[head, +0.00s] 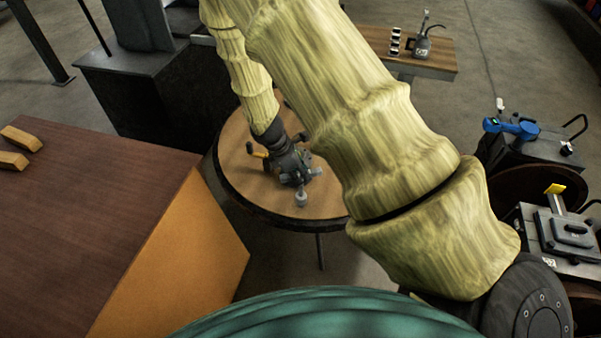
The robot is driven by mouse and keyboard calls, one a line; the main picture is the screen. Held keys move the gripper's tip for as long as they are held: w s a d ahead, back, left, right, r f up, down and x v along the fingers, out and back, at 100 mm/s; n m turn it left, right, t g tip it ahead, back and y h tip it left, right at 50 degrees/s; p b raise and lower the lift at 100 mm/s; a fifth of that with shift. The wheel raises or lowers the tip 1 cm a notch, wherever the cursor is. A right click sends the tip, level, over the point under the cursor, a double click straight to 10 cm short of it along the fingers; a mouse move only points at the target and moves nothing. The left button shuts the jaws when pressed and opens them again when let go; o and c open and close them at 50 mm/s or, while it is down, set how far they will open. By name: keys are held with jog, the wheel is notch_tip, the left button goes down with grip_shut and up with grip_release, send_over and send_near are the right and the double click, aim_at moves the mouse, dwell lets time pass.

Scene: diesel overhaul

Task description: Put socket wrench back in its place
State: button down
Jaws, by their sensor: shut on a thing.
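My gripper (298,178) is low over the round wooden table (235,178), in the middle of the head view. It is shut on what looks like the socket wrench. A small grey cylindrical end (301,198) shows just below the fingers, and an orange piece (257,151) sticks out at the left of the gripper. The gripper hides most of the tool. I cannot tell whether the tool touches the tabletop.
A brown bench (90,220) with two wooden blocks (20,148) stands at the left. A wooden table (435,58) with an oil can (422,46) is at the back. Dark cases (570,232) stand at the right, one with a blue tool (512,127) on it.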

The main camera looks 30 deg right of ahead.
jog(key=shift+f, duration=0.15)
jog(key=shift+f+b, duration=0.55)
jog(key=shift+f, duration=0.45)
jog(key=c, duration=1.3)
grip_release()
jog(key=shift+o, duration=0.5)
jog(key=o, duration=0.5)
jog(key=shift+c, duration=0.2)
jog(key=shift+r, duration=0.1)
jog(key=shift+r+p, duration=3.35)
jog(key=shift+r, duration=1.05)
